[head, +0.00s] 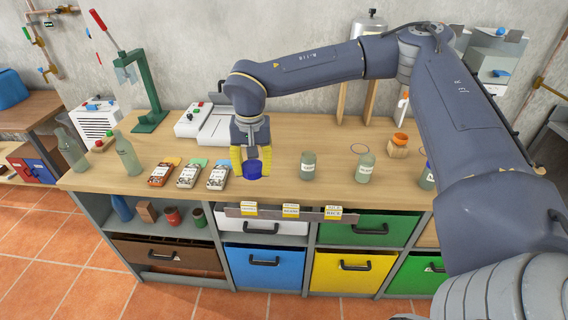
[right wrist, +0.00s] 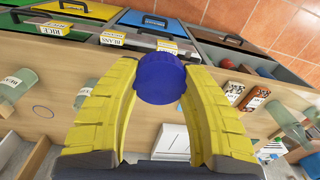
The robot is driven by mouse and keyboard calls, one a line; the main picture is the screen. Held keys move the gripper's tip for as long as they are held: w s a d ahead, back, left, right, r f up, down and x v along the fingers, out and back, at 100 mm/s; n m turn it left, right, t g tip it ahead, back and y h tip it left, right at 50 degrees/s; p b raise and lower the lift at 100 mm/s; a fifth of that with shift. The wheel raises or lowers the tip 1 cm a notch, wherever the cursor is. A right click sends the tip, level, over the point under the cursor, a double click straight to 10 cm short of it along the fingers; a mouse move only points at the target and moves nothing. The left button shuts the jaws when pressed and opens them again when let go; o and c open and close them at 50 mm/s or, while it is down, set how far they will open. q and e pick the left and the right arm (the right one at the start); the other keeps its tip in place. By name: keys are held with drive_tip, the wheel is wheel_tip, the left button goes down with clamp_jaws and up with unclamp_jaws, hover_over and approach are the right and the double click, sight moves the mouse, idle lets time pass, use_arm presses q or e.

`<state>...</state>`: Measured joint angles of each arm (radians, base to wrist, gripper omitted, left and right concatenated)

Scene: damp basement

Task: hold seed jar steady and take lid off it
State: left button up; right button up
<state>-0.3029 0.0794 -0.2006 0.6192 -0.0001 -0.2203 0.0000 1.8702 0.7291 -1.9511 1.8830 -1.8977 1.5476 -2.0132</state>
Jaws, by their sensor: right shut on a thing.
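My right gripper (head: 251,160) is shut on a round dark blue lid (head: 253,170), above the bench near its front edge. No jar shows under the lid in the head view. In the right wrist view the lid (right wrist: 161,78) sits between the yellow fingertips. A greenish glass jar (head: 307,166) without a lid stands upright just right of the gripper. A labelled glass jar (head: 365,168) stands further right; its print is too small to read in the head view. Another jar (head: 428,178) is partly hidden by my right arm. My left gripper is not in view.
Several seed packets (head: 189,174) lie left of the gripper, with glass bottles (head: 127,154) beyond. A green press (head: 150,115) and white scale (head: 212,125) stand behind. A label rail (head: 268,211) runs along the wooden bench's (head: 285,188) front edge, above coloured drawers.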

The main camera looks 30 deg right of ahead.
drive_tip(key=w+d+r+m, duration=0.2)
drive_tip(key=w+d+m, duration=0.2)
drive_tip(key=w+m, duration=0.5)
drive_tip(key=m, duration=1.4)
hover_over(277, 172)
drive_tip(key=shift+g, duration=0.3)
wheel_tip(277, 172, down, 20)
drive_tip(key=shift+d+r, duration=0.1)
drive_tip(key=shift+f, duration=0.25)
drive_tip(key=o, duration=1.2)
drive_tip(key=shift+o, duration=0.3)
drive_tip(key=shift+r, duration=0.15)
